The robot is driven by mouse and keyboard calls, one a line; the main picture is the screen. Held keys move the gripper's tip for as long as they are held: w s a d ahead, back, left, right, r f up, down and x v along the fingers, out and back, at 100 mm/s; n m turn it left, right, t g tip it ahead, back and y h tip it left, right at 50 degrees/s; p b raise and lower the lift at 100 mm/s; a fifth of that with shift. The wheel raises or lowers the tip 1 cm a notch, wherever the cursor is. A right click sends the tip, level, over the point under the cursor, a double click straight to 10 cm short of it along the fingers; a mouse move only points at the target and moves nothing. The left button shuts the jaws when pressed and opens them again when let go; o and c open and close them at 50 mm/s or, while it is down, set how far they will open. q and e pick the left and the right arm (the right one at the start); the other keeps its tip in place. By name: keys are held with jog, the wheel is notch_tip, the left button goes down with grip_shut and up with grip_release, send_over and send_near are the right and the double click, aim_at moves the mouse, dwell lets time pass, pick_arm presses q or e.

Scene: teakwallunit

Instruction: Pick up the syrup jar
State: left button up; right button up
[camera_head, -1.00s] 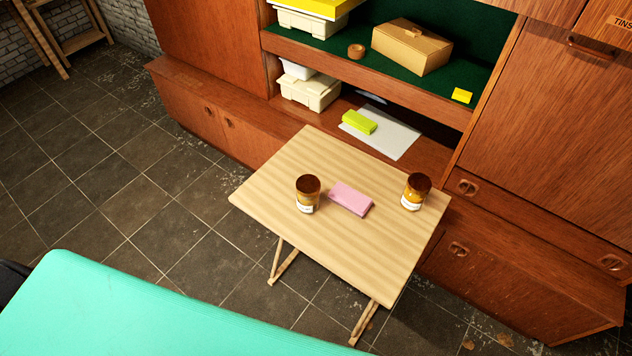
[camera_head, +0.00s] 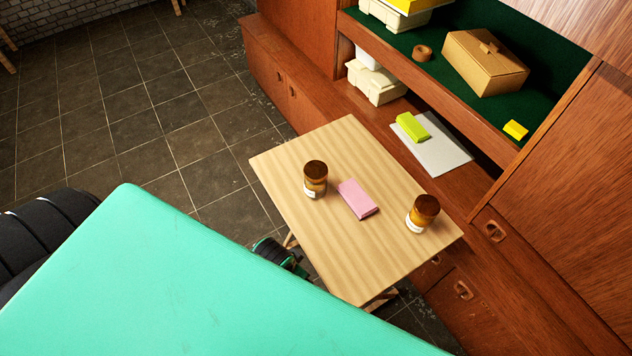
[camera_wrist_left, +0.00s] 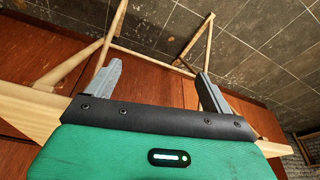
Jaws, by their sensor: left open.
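Two amber jars with brown lids and pale labels stand upright on a small folding wooden table (camera_head: 350,255). One jar (camera_head: 315,180) is on the left part of the top, the other jar (camera_head: 422,214) is near the right edge. I cannot read which holds syrup. In the head view my left gripper (camera_head: 296,262) shows only partly, low beside the table's near left edge, below the top. In the left wrist view my left gripper (camera_wrist_left: 160,82) is open and empty, with table legs beyond its fingers. My right gripper is not in view.
A pink block (camera_head: 357,199) lies between the jars. Behind the table is a wooden wall unit (camera_head: 540,180) holding a cardboard box (camera_head: 484,64), white bins (camera_head: 376,84), a green block (camera_head: 412,127) and a grey sheet (camera_head: 445,158). Tiled floor is free at left.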

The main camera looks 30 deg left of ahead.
pick_arm(q)
notch_tip(320, 180, up, 11)
jog(key=w+d+m, duration=0.1)
jog(key=w+d+r+m+h, duration=0.25)
jog(key=w+d+m, duration=0.35)
jog(key=w+m, duration=0.4)
notch_tip(320, 180, up, 9)
jog(key=m+g+y, duration=0.3)
jog(key=m, duration=0.7)
send_over(317, 169)
jog(key=shift+d+r, duration=0.2)
jog(key=shift+d, duration=0.05)
jog(key=shift+a, duration=0.15)
notch_tip(317, 169, down, 8)
jog(key=shift+p, duration=0.65)
jog(key=f, duration=0.2)
jog(key=f+p, duration=0.1)
jog(key=f, duration=0.1)
jog(key=shift+s+a+f, duration=0.15)
jog(key=shift+a+f, duration=0.05)
jog(key=shift+f, duration=0.6)
jog(key=c, duration=1.4)
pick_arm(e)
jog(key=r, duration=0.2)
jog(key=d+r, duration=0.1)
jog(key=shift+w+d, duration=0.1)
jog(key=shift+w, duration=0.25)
